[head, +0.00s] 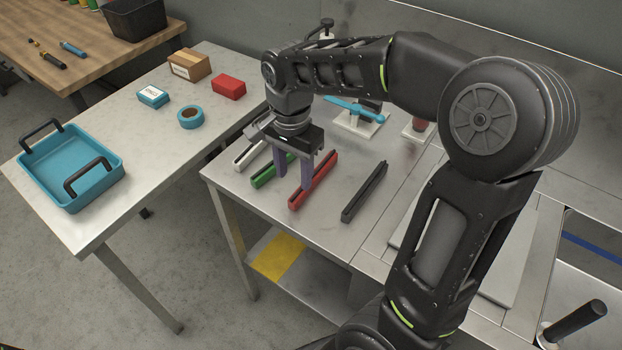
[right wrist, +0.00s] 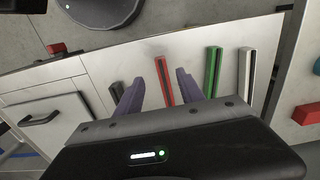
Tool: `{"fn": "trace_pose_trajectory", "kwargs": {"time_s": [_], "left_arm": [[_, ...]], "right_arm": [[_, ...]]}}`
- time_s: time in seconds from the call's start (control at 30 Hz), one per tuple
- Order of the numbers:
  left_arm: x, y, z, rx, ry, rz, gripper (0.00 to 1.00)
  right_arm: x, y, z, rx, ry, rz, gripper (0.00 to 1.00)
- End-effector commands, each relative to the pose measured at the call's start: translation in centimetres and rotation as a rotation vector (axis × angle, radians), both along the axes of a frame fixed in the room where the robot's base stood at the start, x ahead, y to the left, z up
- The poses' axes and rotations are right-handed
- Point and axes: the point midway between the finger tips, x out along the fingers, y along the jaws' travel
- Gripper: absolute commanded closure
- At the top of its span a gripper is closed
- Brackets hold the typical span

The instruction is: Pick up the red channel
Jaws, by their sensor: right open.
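The red channel (head: 318,180) lies on the metal table, a long narrow bar with a dark slot along it. It also shows in the right wrist view (right wrist: 163,80), between my two fingers. My right gripper (head: 294,184) is open and empty, pointing down above the table at the red channel. In the head view one finger overlaps the red channel and the other is near the green channel (head: 264,175). I cannot tell how high the fingertips are above the table. My left gripper is not in view.
A white channel (head: 247,157) lies left of the green one, and a dark grey channel (head: 364,191) right of the red one. A blue-handled valve (head: 354,110) stands behind. The left table holds a blue tray (head: 110,189), a tape roll (head: 191,117) and boxes.

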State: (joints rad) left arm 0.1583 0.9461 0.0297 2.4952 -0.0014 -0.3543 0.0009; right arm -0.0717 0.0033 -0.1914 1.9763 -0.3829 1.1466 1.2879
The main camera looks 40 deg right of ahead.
Motion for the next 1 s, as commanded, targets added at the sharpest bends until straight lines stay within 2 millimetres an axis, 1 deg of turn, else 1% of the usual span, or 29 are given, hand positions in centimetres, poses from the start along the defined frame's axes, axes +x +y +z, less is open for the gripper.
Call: {"fn": "trace_pose_trajectory", "kwargs": {"time_s": [0.17,0.3,0.4,0.67,0.77,0.87,1.0], "left_arm": [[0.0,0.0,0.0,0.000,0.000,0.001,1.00],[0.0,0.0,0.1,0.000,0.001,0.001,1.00],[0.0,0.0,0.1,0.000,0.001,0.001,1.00],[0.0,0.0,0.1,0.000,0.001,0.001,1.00],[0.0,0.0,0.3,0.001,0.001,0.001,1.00],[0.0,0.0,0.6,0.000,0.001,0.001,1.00],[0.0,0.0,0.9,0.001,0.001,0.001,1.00]], "right_arm": [[0.0,0.0,-0.5,0.000,0.002,0.001,0.55],[0.0,0.0,-2.0,0.001,0.003,0.001,0.55],[0.0,-0.1,-2.6,0.001,0.001,0.001,0.55],[0.0,-0.1,-2.6,0.001,0.000,0.002,0.55],[0.1,-0.1,-3.1,0.001,0.003,0.002,0.55],[0.1,-0.2,-4.2,0.001,0.007,0.003,0.55],[0.3,-0.4,-6.4,0.001,0.006,0.002,0.55]]}}
